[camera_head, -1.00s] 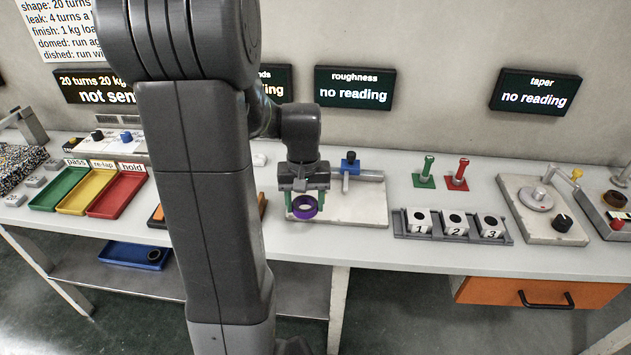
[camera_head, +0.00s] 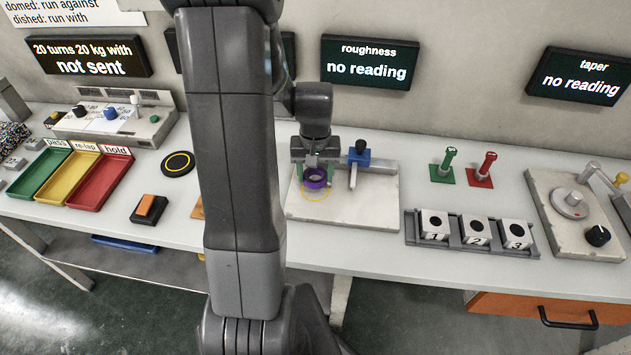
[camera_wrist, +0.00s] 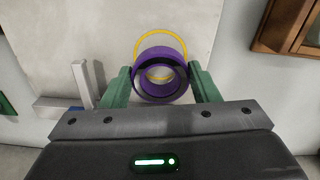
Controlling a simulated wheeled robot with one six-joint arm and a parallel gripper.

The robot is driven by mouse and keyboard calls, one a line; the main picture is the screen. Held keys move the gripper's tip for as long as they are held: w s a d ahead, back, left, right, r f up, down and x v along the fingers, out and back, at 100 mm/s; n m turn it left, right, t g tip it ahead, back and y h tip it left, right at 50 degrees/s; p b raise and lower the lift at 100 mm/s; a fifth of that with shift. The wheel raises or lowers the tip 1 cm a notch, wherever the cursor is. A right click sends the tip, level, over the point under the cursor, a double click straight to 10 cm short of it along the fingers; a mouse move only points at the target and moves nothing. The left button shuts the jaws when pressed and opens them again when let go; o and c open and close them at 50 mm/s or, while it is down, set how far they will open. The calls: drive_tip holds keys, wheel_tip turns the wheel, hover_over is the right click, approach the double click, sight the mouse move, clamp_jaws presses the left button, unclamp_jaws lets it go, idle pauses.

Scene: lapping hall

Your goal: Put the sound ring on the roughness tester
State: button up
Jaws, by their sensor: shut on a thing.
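My gripper (camera_head: 316,174) is shut on a purple ring (camera_head: 315,183), which I take for the sound ring. In the wrist view the ring (camera_wrist: 160,75) sits between the two green fingers, with its hole facing the camera. The roughness tester (camera_head: 372,208) is a pale slab with a blue block and a dark knob at its back, under the "roughness: no reading" display (camera_head: 369,63). A yellow circle (camera_head: 314,194) is marked on the slab. The ring is over or just behind this circle; whether it touches the slab I cannot tell.
To the right stand green (camera_head: 443,167) and red (camera_head: 482,170) posts, a rack of blocks numbered 1 to 3 (camera_head: 472,241), and the taper device (camera_head: 550,225). Green, yellow and red trays (camera_head: 100,195) lie at left. My arm hides part of the table.

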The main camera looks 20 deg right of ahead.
sight(315, 191)
drive_tip(key=shift+f, duration=1.8)
drive_tip(key=shift+f, duration=0.2)
drive_tip(key=o, duration=1)
drive_tip(key=shift+r, duration=0.1)
wheel_tip(315, 191, up, 12)
drive_tip(key=shift+r, duration=0.15)
